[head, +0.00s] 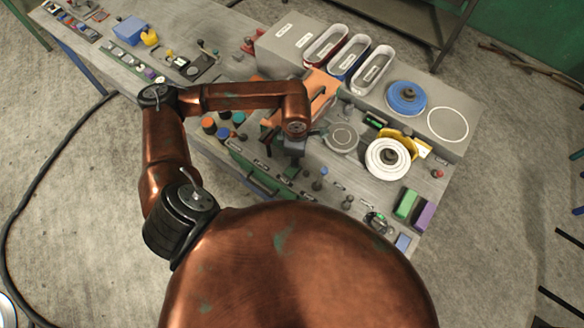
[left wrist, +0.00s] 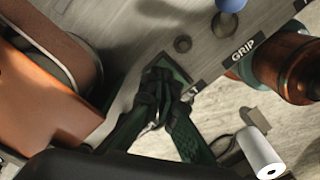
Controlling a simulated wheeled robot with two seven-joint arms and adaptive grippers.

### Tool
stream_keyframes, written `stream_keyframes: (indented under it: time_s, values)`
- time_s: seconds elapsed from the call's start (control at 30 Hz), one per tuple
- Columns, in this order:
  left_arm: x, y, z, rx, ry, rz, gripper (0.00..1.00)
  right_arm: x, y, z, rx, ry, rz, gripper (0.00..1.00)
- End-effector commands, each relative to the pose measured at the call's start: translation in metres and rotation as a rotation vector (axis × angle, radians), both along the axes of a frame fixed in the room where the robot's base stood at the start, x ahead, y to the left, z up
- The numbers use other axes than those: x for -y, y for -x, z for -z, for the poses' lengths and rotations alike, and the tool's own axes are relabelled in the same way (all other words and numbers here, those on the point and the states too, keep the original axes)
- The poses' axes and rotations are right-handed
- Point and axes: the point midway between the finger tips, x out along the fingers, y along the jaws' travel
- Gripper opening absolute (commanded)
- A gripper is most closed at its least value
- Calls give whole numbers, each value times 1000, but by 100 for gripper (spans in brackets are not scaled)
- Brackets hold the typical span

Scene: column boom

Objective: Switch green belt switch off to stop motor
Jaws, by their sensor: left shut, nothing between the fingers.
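A small green switch (head: 375,122) sits on the grey bench beside the yellow part, to the right of my left gripper (head: 288,152). I cannot tell its position, on or off. My left gripper is below the copper wrist, near the orange block, apart from this switch. In the left wrist view my left gripper (left wrist: 164,92) has its dark fingers shut together with nothing between them. A dark green patch shows just beyond the fingertips; I cannot tell what it belongs to. The wrist partly hides the bench beneath it. My right gripper is not in view.
A white disc (head: 388,158) and a blue disc (head: 406,98) stand on the bench's right part. The orange block (head: 318,92) is close to my left wrist. Oval bins (head: 372,70) stand behind. Several small knobs line the front. A GRIP label (left wrist: 243,50) lies near the fingers.

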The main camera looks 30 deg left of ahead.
Motion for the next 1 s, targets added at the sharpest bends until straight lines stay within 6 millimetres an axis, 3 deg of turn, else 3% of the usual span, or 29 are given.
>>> stream_keyframes:
  time_s: [0.7,1.0]
  values:
    - [0,0,-55,1,-2,0,0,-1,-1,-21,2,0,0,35]
    - [0,0,-56,0,-1,0,0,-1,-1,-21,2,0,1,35]
